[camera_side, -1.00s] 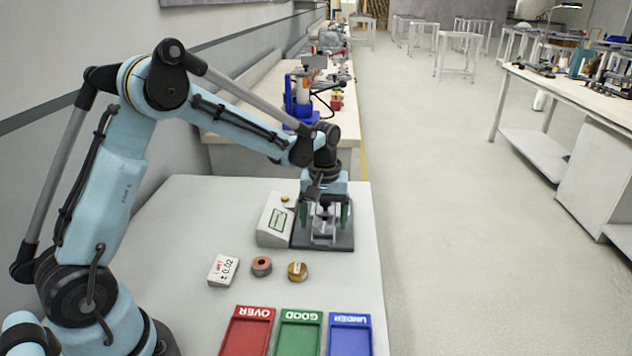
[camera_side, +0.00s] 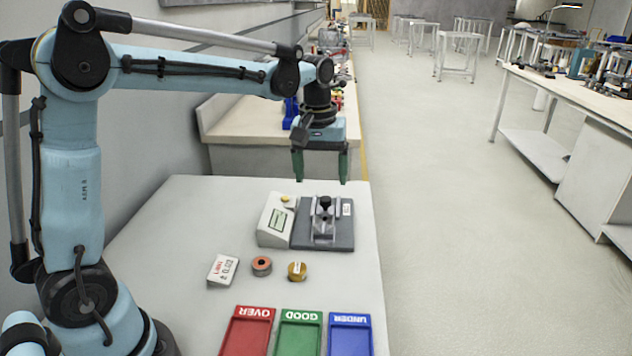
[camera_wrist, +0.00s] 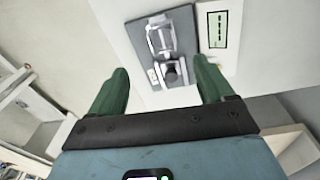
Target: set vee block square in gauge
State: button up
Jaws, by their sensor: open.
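The gauge, a dark grey base plate (camera_side: 341,236) with a metal fixture and a black knob (camera_side: 325,202), stands at the back right of the white table. A silvery vee-shaped block (camera_side: 325,224) sits on the plate at its middle; I cannot tell exactly how square it lies. The plate (camera_wrist: 183,20) and metal fixture (camera_wrist: 160,36) also show in the wrist view, beyond my fingers. My gripper (camera_side: 320,180) hangs above and behind the gauge, clear of it. Its green fingers (camera_wrist: 160,85) are wide apart with nothing between them.
A readout box (camera_side: 276,220) adjoins the plate's left side. In front are a limit card (camera_side: 223,270), an orange-grey ring (camera_side: 261,266) and a brass ring (camera_side: 297,271). Red (camera_side: 246,335), green (camera_side: 299,337) and blue (camera_side: 350,338) trays line the front edge.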

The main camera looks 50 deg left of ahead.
jog(key=s+d+f+m+t, duration=0.1)
jog(key=s+d+m+t, duration=0.1)
jog(key=s, duration=0.5)
jog(key=s+d+f+m+t, duration=0.1)
jog(key=s+d+m+t, duration=0.2)
jog(key=s+m, duration=0.3)
jog(key=shift+s+t, duration=0.6)
jog(key=shift+t, duration=0.1)
jog(key=shift+c, duration=0.3)
